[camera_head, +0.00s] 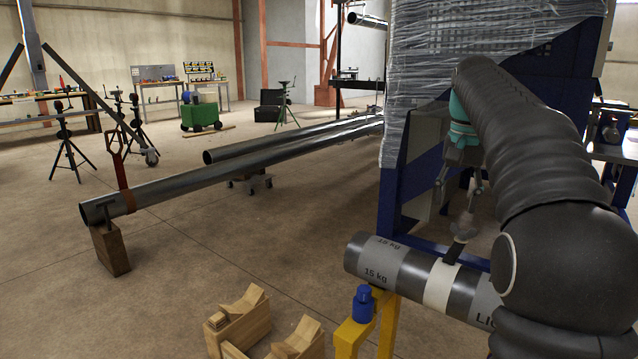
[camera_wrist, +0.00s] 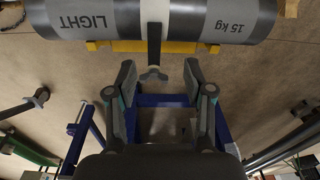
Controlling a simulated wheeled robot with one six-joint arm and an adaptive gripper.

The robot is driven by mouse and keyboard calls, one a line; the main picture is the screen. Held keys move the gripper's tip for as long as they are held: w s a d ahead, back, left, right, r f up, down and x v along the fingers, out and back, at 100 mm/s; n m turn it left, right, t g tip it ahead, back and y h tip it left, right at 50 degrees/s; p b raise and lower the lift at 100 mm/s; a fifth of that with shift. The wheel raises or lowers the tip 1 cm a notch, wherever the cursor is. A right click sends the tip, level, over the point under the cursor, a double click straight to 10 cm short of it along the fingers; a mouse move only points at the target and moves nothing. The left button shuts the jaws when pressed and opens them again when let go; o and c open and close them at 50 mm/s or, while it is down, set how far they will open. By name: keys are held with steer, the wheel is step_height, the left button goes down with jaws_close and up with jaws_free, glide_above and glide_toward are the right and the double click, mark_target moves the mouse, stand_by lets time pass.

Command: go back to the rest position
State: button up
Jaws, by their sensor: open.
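My gripper (camera_head: 474,188) hangs from my dark arm, fingers pointing down, above a short grey pipe (camera_head: 402,270) marked "15 kg". In the wrist view, my gripper (camera_wrist: 160,76) is open and empty, a finger on each side of the view. A small grey knob handle (camera_head: 464,227) on a dark strap stands up from the pipe's white band (camera_head: 440,284). The knob (camera_wrist: 154,74) shows between the fingertips in the wrist view, and I see no finger touching it. The pipe (camera_wrist: 90,18) also reads "LIGHT" there. My arm hides its right end in the head view.
A yellow stand (camera_head: 351,336) with a blue part (camera_head: 363,304) is under the pipe. Wooden V-blocks (camera_head: 240,318) stand to its left. A blue frame (camera_head: 400,190) with wrapped load is close behind my gripper.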

steer(key=s+a+f+n+t, duration=0.1)
steer(key=s+a+f+n, duration=0.15)
steer(key=s+a, duration=0.4)
steer(key=s+a+f+n+t, duration=0.1)
steer(key=s+a+f+t, duration=0.15)
steer(key=s, duration=0.65)
steer(key=s+a+f+n+t, duration=0.1)
steer(key=s+a+f+n, duration=0.2)
steer(key=s+f, duration=1)
steer(key=shift+a+f, duration=0.2)
steer(key=shift+a, duration=0.5)
